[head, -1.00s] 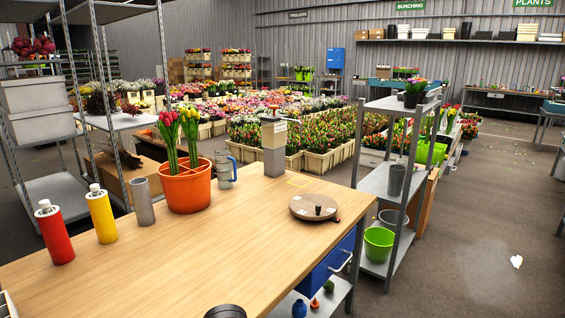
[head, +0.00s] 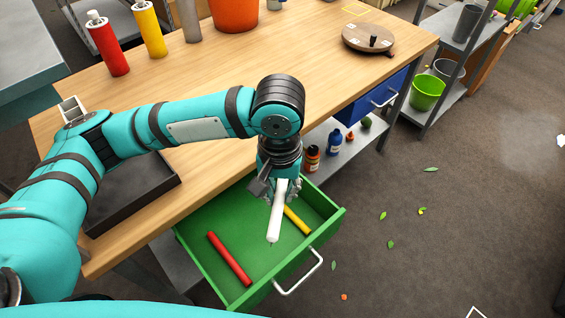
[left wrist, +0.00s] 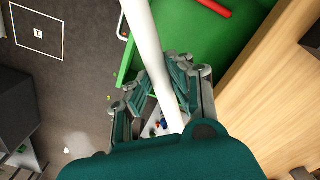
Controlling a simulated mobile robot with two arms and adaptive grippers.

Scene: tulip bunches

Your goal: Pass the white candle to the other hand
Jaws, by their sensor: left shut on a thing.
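The white candle (head: 276,212) is held in my left gripper (head: 276,188), over the open green drawer (head: 190,241). It hangs down at a slight tilt, its lower end over the drawer's inside. In the left wrist view the candle (left wrist: 147,40) runs between the two fingers of my left gripper (left wrist: 163,98), which are shut on it. A red candle (head: 229,258) and a yellow candle (head: 297,219) lie in the drawer. The red one also shows in the left wrist view (left wrist: 214,7). My right gripper is in neither view.
The wooden table (head: 220,75) is above the drawer, with a red bottle (head: 108,45), yellow bottle (head: 150,30) and round turntable (head: 369,38). Small bottles stand on the lower shelf. The floor at right is mostly clear.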

